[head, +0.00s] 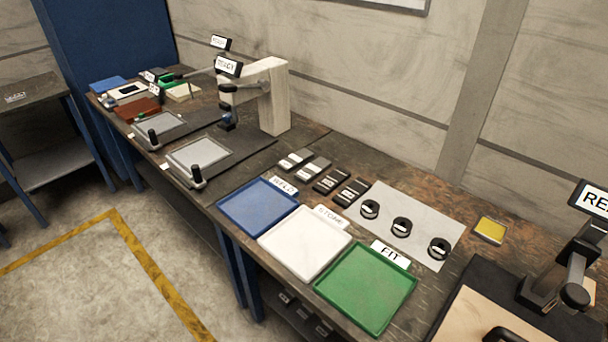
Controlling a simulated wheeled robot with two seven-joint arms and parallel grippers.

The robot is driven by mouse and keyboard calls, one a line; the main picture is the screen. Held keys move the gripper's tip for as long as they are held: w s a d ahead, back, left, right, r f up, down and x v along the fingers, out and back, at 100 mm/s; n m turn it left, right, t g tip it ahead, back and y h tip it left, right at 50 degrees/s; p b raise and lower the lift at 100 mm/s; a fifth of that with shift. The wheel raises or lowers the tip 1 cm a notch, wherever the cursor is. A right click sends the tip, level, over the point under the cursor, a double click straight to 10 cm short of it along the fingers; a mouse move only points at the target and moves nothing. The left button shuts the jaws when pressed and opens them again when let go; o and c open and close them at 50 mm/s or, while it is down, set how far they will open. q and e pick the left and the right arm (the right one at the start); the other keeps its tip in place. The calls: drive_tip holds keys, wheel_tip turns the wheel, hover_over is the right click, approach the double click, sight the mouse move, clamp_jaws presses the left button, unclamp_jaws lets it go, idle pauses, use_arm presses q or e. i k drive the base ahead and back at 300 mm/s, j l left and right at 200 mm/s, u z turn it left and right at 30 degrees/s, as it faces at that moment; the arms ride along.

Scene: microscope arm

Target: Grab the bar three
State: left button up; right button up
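A row of small bars lies on the workbench behind the trays. Two have pale grey tops, the far bar (295,159) and the bar beside it (314,169). Two are dark with white labels, a dark bar (331,182) and the nearest dark bar (351,191). The labels are too small to read, so I cannot tell which is bar three. More dark labelled blocks (303,313) sit on the shelf under the bench, partly cut off by the frame. Neither of my grippers shows in the head view.
In front of the bars lie a blue tray (257,207), a white tray (303,244) and a green tray (367,288) marked FIT. A grey mat (420,223) holds three black rings.

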sight(310, 172)
drive_tip(key=i+j, duration=0.15)
drive_tip(key=j, duration=0.15)
drive_tip(key=i+j+z, duration=0.1)
drive_tip(key=j, duration=0.25)
drive_tip(key=i+j, duration=0.2)
drive_tip(key=i+j+z, duration=0.1)
drive_tip(key=j, duration=0.35)
